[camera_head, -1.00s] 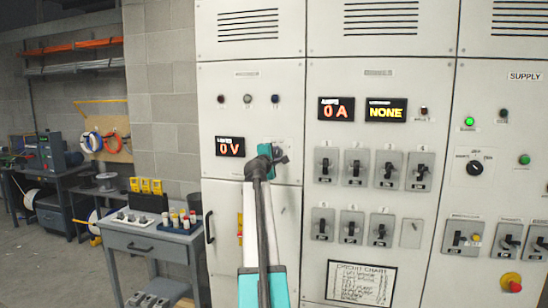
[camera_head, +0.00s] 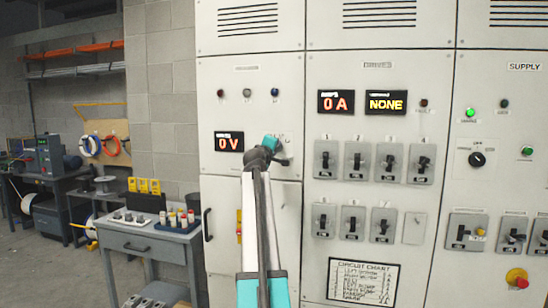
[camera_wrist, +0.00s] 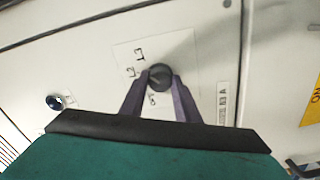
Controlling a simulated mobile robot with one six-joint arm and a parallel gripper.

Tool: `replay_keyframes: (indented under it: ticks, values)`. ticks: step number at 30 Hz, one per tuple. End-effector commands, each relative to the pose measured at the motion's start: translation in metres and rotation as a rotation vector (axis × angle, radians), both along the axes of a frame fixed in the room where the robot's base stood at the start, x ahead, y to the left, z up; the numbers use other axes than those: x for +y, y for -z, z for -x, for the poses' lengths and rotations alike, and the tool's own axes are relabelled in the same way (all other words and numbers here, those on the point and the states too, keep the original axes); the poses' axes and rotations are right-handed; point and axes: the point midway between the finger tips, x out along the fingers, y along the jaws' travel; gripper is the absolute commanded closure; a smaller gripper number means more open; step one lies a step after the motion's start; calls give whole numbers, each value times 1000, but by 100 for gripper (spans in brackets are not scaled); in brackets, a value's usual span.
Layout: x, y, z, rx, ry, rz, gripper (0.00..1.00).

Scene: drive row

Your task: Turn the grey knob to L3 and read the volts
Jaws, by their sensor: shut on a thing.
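The grey knob (camera_wrist: 160,75) sits on a pale plate (camera_wrist: 128,56) with marks that look like L2 and L3, and another mark partly hidden beside my finger. My gripper (camera_wrist: 160,84) is shut on the knob, with one dark finger on each side of it. In the head view my gripper (camera_head: 272,148) is at the left cabinet and hides the knob. The volt display (camera_head: 229,142) left of it reads 0 V. Which mark the knob points at I cannot tell for sure.
The amp display (camera_head: 336,102) reads 0 A, and the display beside it (camera_head: 385,102) reads NONE. Several switches (camera_head: 355,161) line the middle panel. A red button (camera_head: 516,278) is at lower right. A grey bench (camera_head: 150,241) with fuses stands at left.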

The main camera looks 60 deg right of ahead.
Motion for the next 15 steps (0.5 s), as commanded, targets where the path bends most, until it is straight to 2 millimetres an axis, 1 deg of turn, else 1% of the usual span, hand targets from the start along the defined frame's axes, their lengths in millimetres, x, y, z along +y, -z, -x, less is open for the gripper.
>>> replay_keyframes:
  ticks: [1, 7, 15]
  values:
    - [-3, -3, 1, -29, 0, 2, 93]
    - [-2, -4, 1, -121, 0, -27, 93]
    - [-2, -6, 1, -170, -1, -42, 93]
